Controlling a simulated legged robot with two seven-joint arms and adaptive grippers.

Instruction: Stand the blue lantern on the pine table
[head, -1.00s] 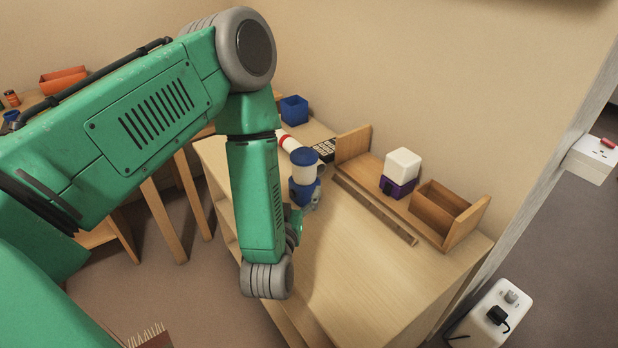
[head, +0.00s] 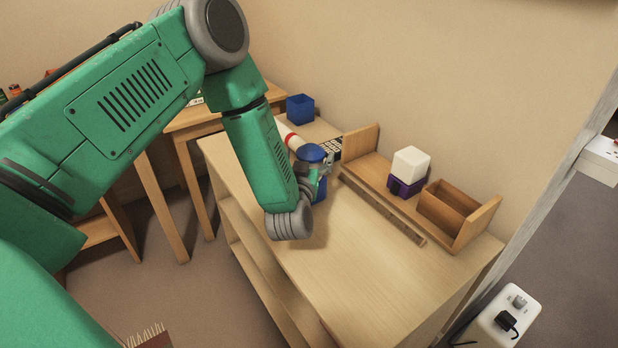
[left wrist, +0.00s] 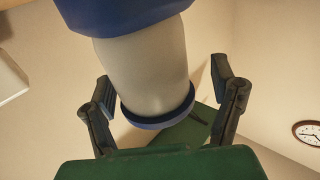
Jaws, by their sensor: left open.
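The blue lantern (head: 311,153), with a blue cap, pale body and blue base, stands on the pale wooden shelf unit, partly hidden by my left gripper (head: 322,170). In the left wrist view the lantern (left wrist: 145,62) is large, its pale body between the two spread fingers of the left gripper (left wrist: 166,90). Gaps show beside the body, so the fingers look open around it, not closed. A light wooden table with legs (head: 187,122), likely the pine table, stands behind my left arm, its top mostly hidden. My right gripper is out of view.
The shelf unit (head: 370,280) has a clear front area. Near the lantern are a red-and-white cylinder (head: 291,139), a dark keypad (head: 328,149) and a blue box (head: 300,108). A wooden rack (head: 480,222) holds a white-and-purple object (head: 409,168) at the right.

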